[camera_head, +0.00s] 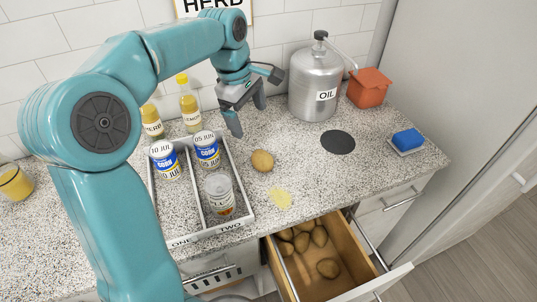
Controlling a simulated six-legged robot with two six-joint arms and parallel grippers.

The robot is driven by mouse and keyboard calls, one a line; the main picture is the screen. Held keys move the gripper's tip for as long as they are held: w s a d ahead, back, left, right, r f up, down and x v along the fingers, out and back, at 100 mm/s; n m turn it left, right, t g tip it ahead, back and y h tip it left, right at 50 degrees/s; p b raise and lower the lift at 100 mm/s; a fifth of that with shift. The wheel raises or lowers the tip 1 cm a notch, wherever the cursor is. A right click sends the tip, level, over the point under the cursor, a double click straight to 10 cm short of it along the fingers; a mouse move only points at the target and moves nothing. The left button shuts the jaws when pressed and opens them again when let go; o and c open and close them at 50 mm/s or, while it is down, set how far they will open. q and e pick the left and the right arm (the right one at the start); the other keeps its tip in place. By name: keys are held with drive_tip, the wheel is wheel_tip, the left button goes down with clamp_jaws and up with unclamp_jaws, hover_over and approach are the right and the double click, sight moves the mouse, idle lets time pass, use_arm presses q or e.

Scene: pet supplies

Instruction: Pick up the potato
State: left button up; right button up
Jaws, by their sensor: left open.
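A brown potato (262,161) lies on the speckled countertop, just right of the divided tray. Several more potatoes (327,268) lie in the open wooden drawer (346,285) below the counter edge. My left gripper (250,119) is open and empty. It is above the counter, behind the potato and left of the oil canister, apart from both. My right gripper is not in view.
A two-part tray (245,203) holds several cans. Bottles (190,105) stand behind it by the tiled wall. A metal oil canister (314,85), an orange container (369,88), a dark disc (338,142), a yellow patch (280,198) and a blue sponge (407,139) are also on the counter.

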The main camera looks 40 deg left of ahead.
sight(260, 155)
use_arm(q)
drive_tip(key=f, duration=0.4)
drive_tip(key=w+f, duration=0.1)
drive_tip(key=f, duration=0.6)
drive_tip(key=shift+w+d+f, duration=0.2)
drive_tip(key=shift+w+f, duration=0.15)
drive_tip(key=shift+f, duration=0.05)
drive_tip(key=f, duration=0.2)
drive_tip(key=w+f, duration=0.1)
drive_tip(key=f, duration=0.1)
drive_tip(key=shift+d+f+p, duration=0.15)
drive_tip(key=shift+f+p, duration=0.2)
drive_tip(key=shift+p, duration=0.05)
drive_tip(key=shift+s+d+r, duration=0.1)
drive_tip(key=shift+d+r, duration=0.05)
drive_tip(key=shift+c, duration=0.3)
drive_tip(key=c, duration=1.2)
